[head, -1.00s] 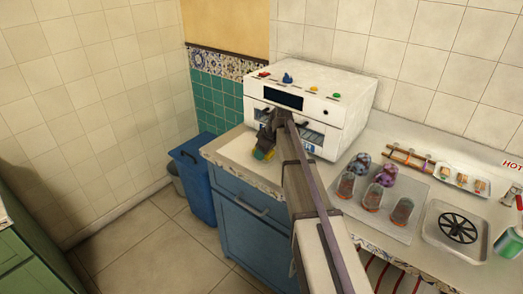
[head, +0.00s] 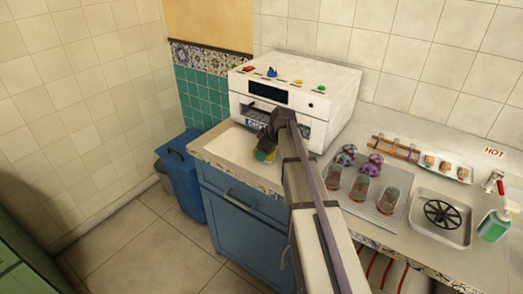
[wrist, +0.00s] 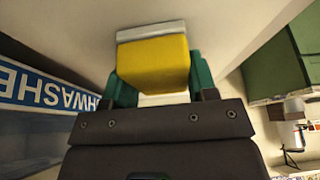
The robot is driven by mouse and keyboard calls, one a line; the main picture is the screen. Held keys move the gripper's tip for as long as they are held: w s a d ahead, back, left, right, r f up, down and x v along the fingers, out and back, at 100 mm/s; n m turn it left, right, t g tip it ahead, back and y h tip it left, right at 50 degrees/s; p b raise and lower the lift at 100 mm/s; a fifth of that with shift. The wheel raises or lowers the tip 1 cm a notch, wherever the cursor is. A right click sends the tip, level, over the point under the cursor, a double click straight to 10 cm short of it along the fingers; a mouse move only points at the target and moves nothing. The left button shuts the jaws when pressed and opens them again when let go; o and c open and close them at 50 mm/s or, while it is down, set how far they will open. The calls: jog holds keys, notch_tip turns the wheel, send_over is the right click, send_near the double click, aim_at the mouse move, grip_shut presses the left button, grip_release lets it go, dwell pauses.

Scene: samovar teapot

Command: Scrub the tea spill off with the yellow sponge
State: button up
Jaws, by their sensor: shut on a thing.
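My gripper (head: 264,151) is over the pale counter end (head: 218,147), in front of the white machine. It is shut on the yellow sponge (wrist: 153,65); a small patch of the sponge (head: 261,155) also shows in the head view. In the wrist view the green fingers (wrist: 155,90) are on both sides of the sponge, which has a pale grey band at its far edge. A pale surface lies beyond it; I cannot tell whether the sponge touches it. I cannot make out the tea spill; the arm and gripper hide part of the counter.
The white machine (head: 320,92) stands close behind my gripper. Right of my arm are a tray (head: 385,226) with glasses and patterned cups, a small rack (head: 395,147), a sink (head: 421,207) and a green bottle (head: 494,226). A blue bin (head: 180,180) stands left of the counter.

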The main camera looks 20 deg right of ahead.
jog(key=shift+s+d, duration=0.35)
jog(key=shift+s, duration=0.2)
jog(key=shift+s+d, duration=0.3)
jog(key=shift+s, duration=0.25)
notch_tip(320, 180, up, 6)
jog(key=p, duration=0.6)
jog(key=shift+r+p, duration=1.4)
jog(key=shift+r, duration=0.15)
